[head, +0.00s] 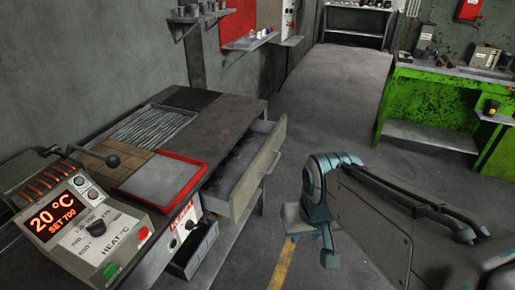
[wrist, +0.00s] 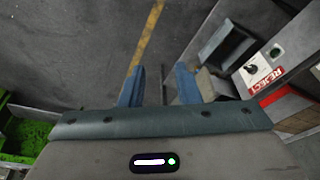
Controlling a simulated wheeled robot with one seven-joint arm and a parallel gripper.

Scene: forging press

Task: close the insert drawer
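The insert drawer (head: 258,172) is pulled out from the right side of the workbench (head: 215,130) in the head view. It has a beige front panel with a bar handle (head: 271,164), and its dark inside shows. My gripper (head: 311,236) is to the right of the drawer front and nearer the camera, apart from the handle in that view.
A dark open bin (head: 194,250) sticks out below the reject panel (head: 180,222); it also shows in the wrist view (wrist: 226,46). A heater control box (head: 85,228) stands at the left. A green bench (head: 435,105) is at the back right. Floor lies clear between.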

